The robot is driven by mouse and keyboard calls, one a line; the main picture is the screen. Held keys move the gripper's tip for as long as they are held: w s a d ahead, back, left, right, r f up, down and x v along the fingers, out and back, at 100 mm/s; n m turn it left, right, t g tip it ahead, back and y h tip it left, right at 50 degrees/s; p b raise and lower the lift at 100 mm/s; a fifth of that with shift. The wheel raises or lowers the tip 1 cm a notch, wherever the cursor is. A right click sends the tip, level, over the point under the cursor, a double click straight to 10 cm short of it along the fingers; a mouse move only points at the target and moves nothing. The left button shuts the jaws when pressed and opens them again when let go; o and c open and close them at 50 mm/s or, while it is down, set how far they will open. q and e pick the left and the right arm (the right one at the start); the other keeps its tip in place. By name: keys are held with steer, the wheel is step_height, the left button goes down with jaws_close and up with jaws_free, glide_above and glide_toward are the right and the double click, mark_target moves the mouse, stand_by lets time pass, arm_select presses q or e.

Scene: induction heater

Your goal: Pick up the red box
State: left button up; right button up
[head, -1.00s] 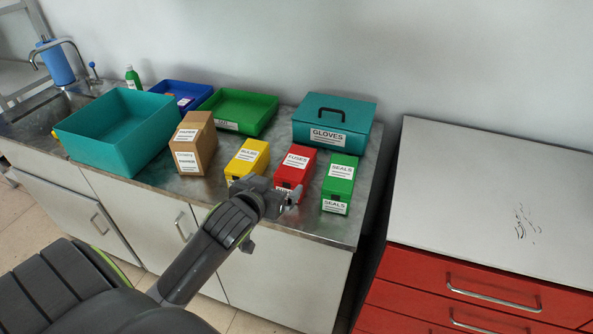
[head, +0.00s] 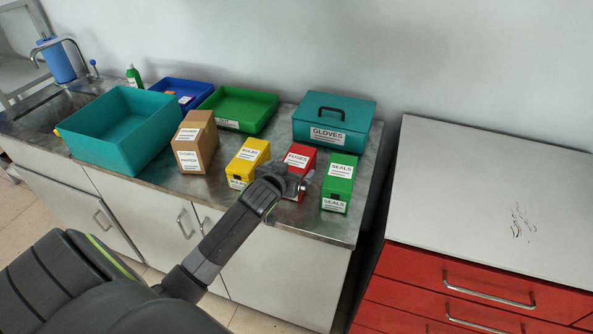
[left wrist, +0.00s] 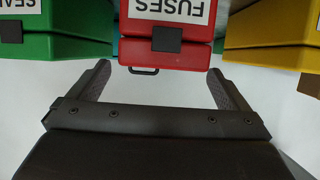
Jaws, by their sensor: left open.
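The red box (head: 299,160), with a white "FUSES" label, stands on the metal counter between the yellow box and the green "SEALS" box. Its lower front is partly hidden by my gripper in the head view. My left gripper (head: 299,185) is at the front of the red box, open and empty. In the left wrist view the red box (left wrist: 167,52) appears upside down, centred just beyond the two spread fingertips of the gripper (left wrist: 160,72). I cannot tell whether a fingertip touches it. My right gripper is not in view.
The yellow box (head: 248,158) and the green box (head: 340,178) stand close on either side. Behind are a teal "GLOVES" case (head: 333,122) and a green tray (head: 238,106). A brown carton (head: 195,140) and a teal bin (head: 113,155) are to the left.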

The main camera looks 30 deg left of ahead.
mark_target(294, 165)
arm_select(q)
steer(key=shift+p+x, duration=0.5)
steer(key=shift+x, duration=1.65)
steer(key=c, duration=1.3)
steer(key=shift+r, duration=0.1)
steer(key=shift+c, duration=0.7)
